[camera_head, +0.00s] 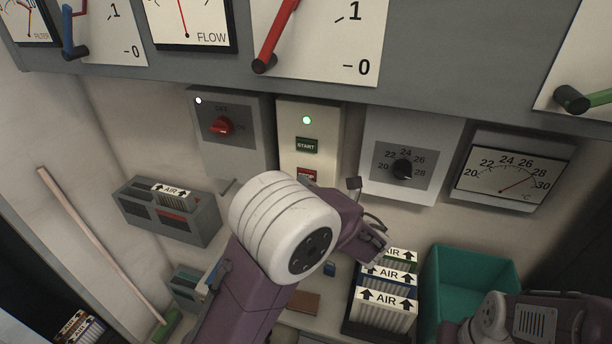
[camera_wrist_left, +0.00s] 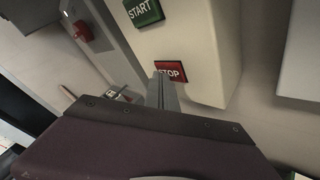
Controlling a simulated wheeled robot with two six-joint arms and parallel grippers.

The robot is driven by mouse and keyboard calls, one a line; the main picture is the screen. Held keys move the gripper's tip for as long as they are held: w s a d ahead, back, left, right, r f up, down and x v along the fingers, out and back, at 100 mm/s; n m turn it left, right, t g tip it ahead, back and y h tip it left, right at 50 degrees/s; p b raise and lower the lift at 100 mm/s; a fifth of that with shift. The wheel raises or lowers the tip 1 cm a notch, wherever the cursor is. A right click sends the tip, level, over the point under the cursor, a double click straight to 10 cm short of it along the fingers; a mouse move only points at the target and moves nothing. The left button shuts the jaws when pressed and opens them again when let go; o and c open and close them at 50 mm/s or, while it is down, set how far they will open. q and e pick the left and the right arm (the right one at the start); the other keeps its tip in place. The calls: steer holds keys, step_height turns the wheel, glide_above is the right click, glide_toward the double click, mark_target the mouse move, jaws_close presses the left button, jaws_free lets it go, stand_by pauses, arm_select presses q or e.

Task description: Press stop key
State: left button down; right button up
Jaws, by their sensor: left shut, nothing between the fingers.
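The red STOP key (camera_head: 306,174) sits below the green START key (camera_head: 306,145) on a pale box (camera_head: 328,125). In the head view my left arm's white joint hides its lower part. In the left wrist view the STOP key (camera_wrist_left: 172,71) is close ahead, its left part covered by the fingers. My left gripper (camera_wrist_left: 162,80) is shut and empty, its tips in front of the key's left side. I cannot tell whether they touch it. The START key (camera_wrist_left: 143,11) is above. A green lamp (camera_head: 307,120) is lit above START.
A red rotary switch (camera_head: 222,126) is left of the key box, and a black temperature knob (camera_head: 402,169) is right. AIR filters (camera_head: 388,297) and a teal bin (camera_head: 470,262) stand below right. A grey filter holder (camera_head: 150,213) is on the left wall.

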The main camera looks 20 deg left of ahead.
arm_select(q)
steer(key=shift+w, duration=0.2)
stand_by(0.5)
steer(key=shift+s, duration=0.85)
steer(key=s, duration=0.5)
steer(key=shift+d+p, duration=0.15)
steer(key=shift+p, duration=0.2)
